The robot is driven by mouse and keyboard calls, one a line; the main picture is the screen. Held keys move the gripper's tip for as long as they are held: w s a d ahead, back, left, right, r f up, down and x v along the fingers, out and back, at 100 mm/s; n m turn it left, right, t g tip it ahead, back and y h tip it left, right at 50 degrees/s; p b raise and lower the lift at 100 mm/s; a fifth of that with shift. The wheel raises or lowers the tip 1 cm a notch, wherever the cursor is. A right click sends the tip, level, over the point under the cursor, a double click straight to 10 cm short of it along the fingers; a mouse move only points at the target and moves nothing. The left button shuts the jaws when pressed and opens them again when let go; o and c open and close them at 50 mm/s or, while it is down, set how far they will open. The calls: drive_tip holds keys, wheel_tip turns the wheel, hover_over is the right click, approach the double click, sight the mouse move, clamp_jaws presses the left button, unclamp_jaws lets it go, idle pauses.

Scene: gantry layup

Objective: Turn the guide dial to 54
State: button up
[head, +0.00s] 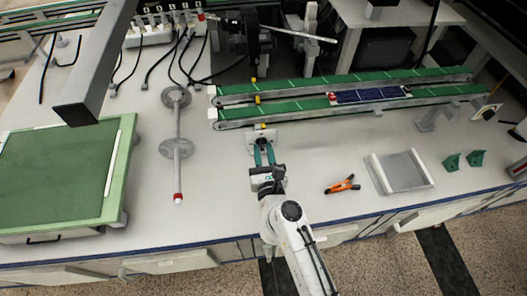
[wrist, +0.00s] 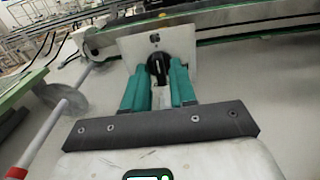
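The guide dial is a black knob (wrist: 158,66) on a light plate (wrist: 184,42) at the front of the green conveyor. In the head view the plate (head: 262,132) stands just below the conveyor's left end. My gripper (head: 264,150) has teal fingers that reach up to the dial. In the wrist view the fingers (wrist: 160,80) are spread, one on each side of the knob. I cannot tell whether they touch it. The dial's scale and reading are too small to make out.
Two green conveyor rails (head: 290,107) run behind the dial, with a dark blue solar panel (head: 368,96) on them. Orange pliers (head: 342,185) and a grey tray (head: 400,171) lie right. A green mat (head: 55,180) is far left.

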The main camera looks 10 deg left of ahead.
clamp_jaws()
drive_tip(key=shift+n, duration=0.4)
drive_tip(key=n+p, duration=0.2)
drive_tip(key=n, duration=0.2)
drive_tip(key=n+p, duration=0.1)
drive_tip(key=n, duration=0.4)
drive_tip(key=shift+p, duration=0.4)
drive_tip(key=n+p, duration=0.2)
drive_tip(key=n, duration=0.4)
drive_tip(key=shift+n, duration=0.4)
drive_tip(key=n+p, duration=0.2)
drive_tip(key=n, duration=0.3)
drive_tip(key=shift+f, duration=0.15)
drive_tip(key=shift+s+n, duration=0.1)
drive_tip(key=shift+n, duration=0.2)
drive_tip(key=shift+o, duration=1.2)
unclamp_jaws()
